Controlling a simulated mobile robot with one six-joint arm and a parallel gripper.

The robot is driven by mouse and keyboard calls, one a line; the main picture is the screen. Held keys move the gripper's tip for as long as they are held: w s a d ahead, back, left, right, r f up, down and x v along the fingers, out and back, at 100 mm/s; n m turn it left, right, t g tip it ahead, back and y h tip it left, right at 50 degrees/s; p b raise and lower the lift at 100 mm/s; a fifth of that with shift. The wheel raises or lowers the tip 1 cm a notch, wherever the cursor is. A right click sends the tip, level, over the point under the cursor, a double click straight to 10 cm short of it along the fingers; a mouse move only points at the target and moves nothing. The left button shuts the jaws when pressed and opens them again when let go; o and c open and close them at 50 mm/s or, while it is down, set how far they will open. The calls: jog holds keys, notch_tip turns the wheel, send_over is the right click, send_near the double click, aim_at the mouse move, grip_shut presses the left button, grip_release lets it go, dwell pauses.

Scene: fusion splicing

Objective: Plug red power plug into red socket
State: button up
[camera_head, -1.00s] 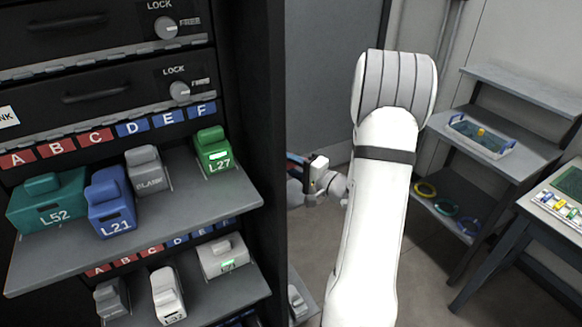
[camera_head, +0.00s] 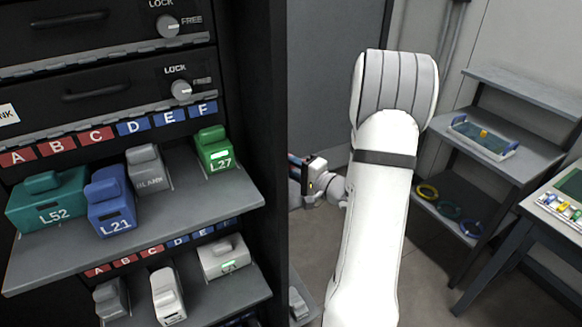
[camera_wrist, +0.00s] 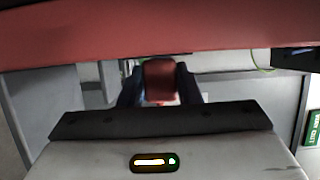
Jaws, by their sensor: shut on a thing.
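My gripper (camera_wrist: 159,88) shows in the wrist view with its two dark fingers on either side of a red block, which looks like the red power plug (camera_wrist: 160,78). It is shut on it. In the head view my gripper is small, beyond the rack's right edge and left of my white arm, and its tip is partly hidden by the rack. I cannot make out a red socket in either view. A wide, blurred red band (camera_wrist: 150,32) crosses the top of the wrist view; I cannot tell what it is.
A black rack (camera_head: 262,120) with shelves of coloured modules, including a green one (camera_head: 213,150), fills the left. At the right stand a grey shelf unit (camera_head: 530,95) with a tray (camera_head: 482,138) and a table (camera_head: 530,200). A green sign (camera_wrist: 313,127) shows at the wrist view's right.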

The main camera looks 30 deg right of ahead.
jog(key=shift+a, duration=0.15)
jog(key=o, duration=1)
jog(key=shift+s, duration=0.1)
jog(key=b+v, duration=0.1)
jog(key=v, duration=0.6)
jog(key=shift+s+b, duration=0.3)
jog(key=shift+b, duration=0.1)
